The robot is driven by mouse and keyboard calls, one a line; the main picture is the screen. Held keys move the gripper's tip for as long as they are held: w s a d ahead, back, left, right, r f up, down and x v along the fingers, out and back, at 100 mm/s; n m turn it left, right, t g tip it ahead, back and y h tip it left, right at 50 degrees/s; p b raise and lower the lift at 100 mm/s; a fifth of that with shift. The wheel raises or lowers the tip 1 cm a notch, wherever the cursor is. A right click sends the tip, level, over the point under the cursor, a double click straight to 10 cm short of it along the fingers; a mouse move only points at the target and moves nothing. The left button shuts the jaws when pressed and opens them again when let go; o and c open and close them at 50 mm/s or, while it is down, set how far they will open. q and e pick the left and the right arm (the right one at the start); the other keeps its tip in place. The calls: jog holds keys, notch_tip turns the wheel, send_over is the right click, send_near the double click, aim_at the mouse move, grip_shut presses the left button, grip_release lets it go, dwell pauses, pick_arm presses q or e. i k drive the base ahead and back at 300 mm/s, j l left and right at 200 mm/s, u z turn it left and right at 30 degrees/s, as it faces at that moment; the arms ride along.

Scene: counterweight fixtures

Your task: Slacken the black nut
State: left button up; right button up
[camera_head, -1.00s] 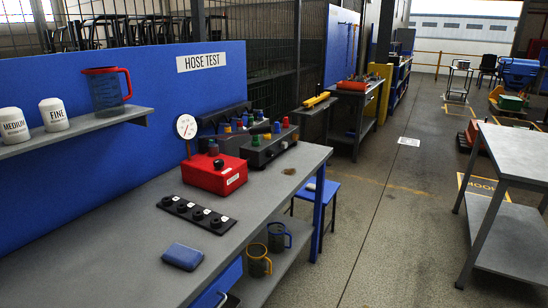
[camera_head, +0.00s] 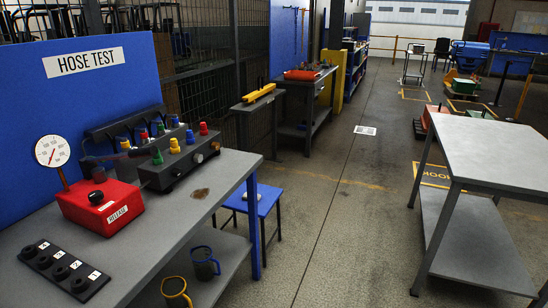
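I cannot make out a black nut for certain. A red box (camera_head: 103,210) marked RELEASE stands on the grey bench, with a round black knob (camera_head: 96,197) on its top and a white dial gauge (camera_head: 52,151) behind it. To its right is a dark grey block (camera_head: 178,172) with several coloured caps in red, yellow, green and blue. A black strip (camera_head: 62,268) with several round black fittings lies in front of the red box. Neither of my grippers is in view.
The grey bench (camera_head: 190,218) fills the lower left, below a blue HOSE TEST panel (camera_head: 60,120). A blue stool (camera_head: 252,199) stands by its end. A grey table (camera_head: 500,150) stands at the right. Open floor (camera_head: 345,225) lies between them.

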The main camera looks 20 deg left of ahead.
aim_at(177, 172)
jog(key=i+l+z, duration=0.2)
jog(key=i, duration=0.5)
jog(key=i+z, duration=0.15)
jog(key=i, duration=0.55)
